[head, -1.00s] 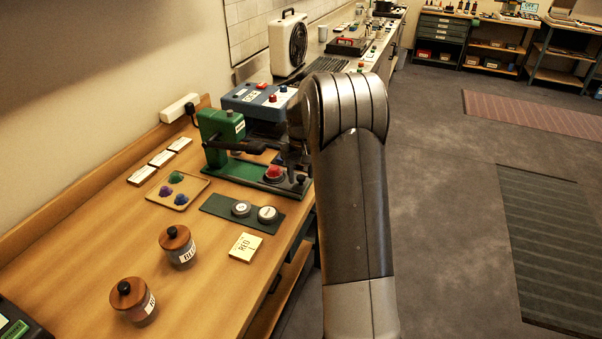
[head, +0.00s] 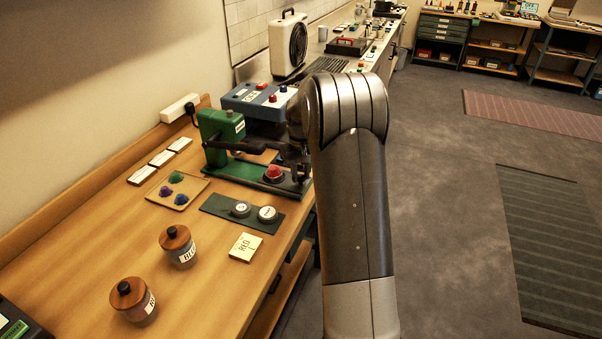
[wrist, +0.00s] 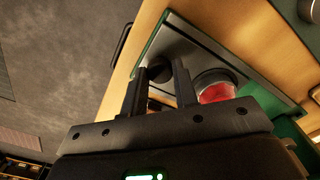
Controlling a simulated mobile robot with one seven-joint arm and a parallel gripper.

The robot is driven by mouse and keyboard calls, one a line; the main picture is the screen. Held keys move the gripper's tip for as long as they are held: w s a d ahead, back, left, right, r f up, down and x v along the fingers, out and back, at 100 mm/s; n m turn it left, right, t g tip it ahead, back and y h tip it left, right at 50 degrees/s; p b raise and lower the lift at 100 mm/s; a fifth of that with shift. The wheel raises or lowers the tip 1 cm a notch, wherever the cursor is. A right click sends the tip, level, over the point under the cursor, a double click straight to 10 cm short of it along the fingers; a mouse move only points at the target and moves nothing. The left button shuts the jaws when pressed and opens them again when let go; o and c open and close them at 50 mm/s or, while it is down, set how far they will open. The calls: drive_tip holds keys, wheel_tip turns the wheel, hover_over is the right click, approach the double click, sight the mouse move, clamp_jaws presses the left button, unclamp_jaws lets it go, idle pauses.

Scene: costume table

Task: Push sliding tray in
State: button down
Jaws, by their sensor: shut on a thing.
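The green press (head: 220,128) stands at the table's right edge. Its sliding tray (head: 286,186) lies on the long green base and bears a red piece (head: 274,172) in a round holder. In the wrist view the tray shows as a grey plate (wrist: 188,47), with the red piece (wrist: 217,92) to the right of my fingers. My gripper (head: 301,172) is at the tray's right end. In the wrist view my gripper (wrist: 159,70) is shut on the tray's black knob (wrist: 159,73), which shows between the fingertips. My arm hides part of the tray's end.
A dark green mat (head: 231,217) with two round white-topped pieces lies in front of the press. A tan tray (head: 177,191) of coloured pieces is left of it. A blue box (head: 257,101) stands behind. Open floor (head: 440,200) lies right of the table.

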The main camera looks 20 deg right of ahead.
sight(287, 180)
drive_tip(key=w+a, duration=0.3)
drive_tip(key=shift+w+a, duration=0.15)
drive_tip(key=c, duration=1.1)
unclamp_jaws()
wheel_tip(287, 180, up, 11)
drive_tip(key=shift+f, duration=0.1)
drive_tip(key=shift+c, duration=0.2)
